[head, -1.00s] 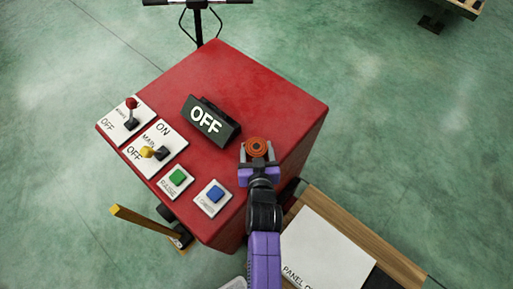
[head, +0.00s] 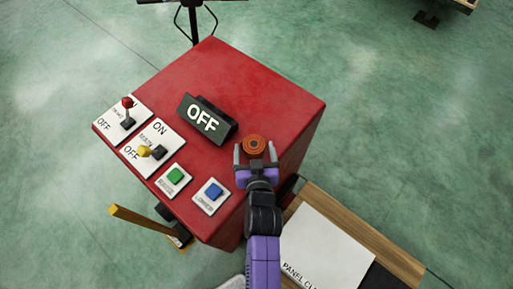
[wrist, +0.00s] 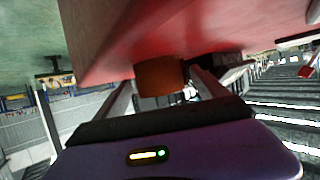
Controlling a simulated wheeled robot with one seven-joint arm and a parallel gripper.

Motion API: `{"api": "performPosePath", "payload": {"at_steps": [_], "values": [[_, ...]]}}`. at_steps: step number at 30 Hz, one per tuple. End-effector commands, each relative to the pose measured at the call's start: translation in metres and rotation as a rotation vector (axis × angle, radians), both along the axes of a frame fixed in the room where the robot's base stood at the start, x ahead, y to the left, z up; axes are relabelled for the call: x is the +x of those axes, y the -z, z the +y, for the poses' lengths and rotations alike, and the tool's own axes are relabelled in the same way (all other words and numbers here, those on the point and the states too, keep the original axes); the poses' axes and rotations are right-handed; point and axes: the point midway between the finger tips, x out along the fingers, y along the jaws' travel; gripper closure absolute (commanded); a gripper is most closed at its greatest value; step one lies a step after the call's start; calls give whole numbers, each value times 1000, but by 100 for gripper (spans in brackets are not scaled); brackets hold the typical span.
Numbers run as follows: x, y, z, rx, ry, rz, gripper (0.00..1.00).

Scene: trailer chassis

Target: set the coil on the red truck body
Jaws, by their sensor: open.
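The coil (head: 254,144) is a small orange-brown ring with a dark centre, on the top of the red truck body (head: 255,90) near its right edge. In the wrist view the coil (wrist: 160,77) shows between the fingers, with the red surface (wrist: 150,35) against it. My gripper (head: 255,153) is open, with one finger on each side of the coil and a gap to the coil on both sides. The fingers also show in the wrist view (wrist: 162,95). My purple wrist hides part of the red body's near edge.
A black OFF sign (head: 208,119) stands left of the coil. Lever switches (head: 152,151), a green button (head: 175,176) and a blue button (head: 213,192) line the left edge. A wooden board with a white panel sheet (head: 325,250) lies lower right. The far red top is clear.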

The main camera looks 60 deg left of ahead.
Motion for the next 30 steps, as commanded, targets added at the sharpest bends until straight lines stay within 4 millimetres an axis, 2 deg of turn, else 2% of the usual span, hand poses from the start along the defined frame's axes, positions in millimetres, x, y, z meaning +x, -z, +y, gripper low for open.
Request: {"api": "performPosePath", "payload": {"at_steps": [9,15,21,30], "values": [[-25,-21,-49,2,3,1,17],[-38,-33,-73,2,1,0,17],[-43,-40,-84,1,0,0,17],[-44,-40,-88,1,5,1,17]]}}
